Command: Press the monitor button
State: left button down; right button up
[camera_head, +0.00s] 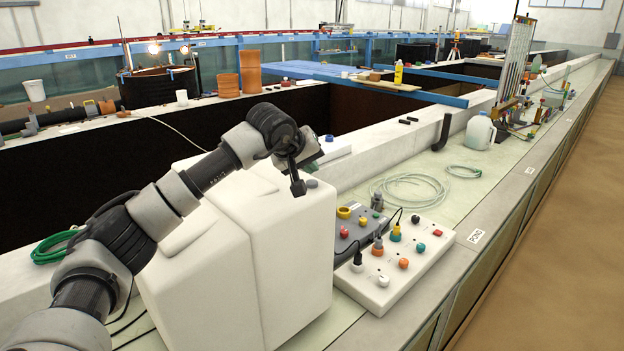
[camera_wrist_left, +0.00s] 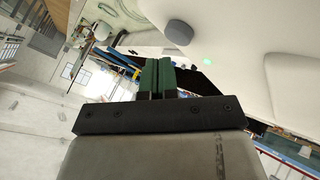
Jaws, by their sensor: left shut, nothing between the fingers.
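The monitor (camera_head: 290,240) is a big white box at the lower middle of the head view, seen from behind or the side. A grey round button (camera_head: 312,183) sits at its upper right edge. In the left wrist view the grey button (camera_wrist_left: 179,32) stands out from the white face, with a small lit green light (camera_wrist_left: 207,61) near it. My left gripper (camera_head: 298,188) is shut and empty, its tips just left of the button in the head view. The wrist view shows its fingers (camera_wrist_left: 157,68) a little apart from the button in the picture; contact is not visible. My right gripper is not in view.
A white control box (camera_head: 395,265) with coloured knobs and a grey box (camera_head: 352,228) stand right of the monitor. Coiled clear tubing (camera_head: 410,190) and a plastic jug (camera_head: 480,132) lie further along the bench. A dark open tank (camera_head: 120,165) is behind my arm.

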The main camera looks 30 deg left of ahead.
aim_at(310, 181)
pick_arm(q)
jog(key=shift+r, duration=0.1)
notch_tip(310, 181, up, 6)
jog(key=p, duration=0.4)
jog(key=shift+p, duration=0.35)
dwell(1.6)
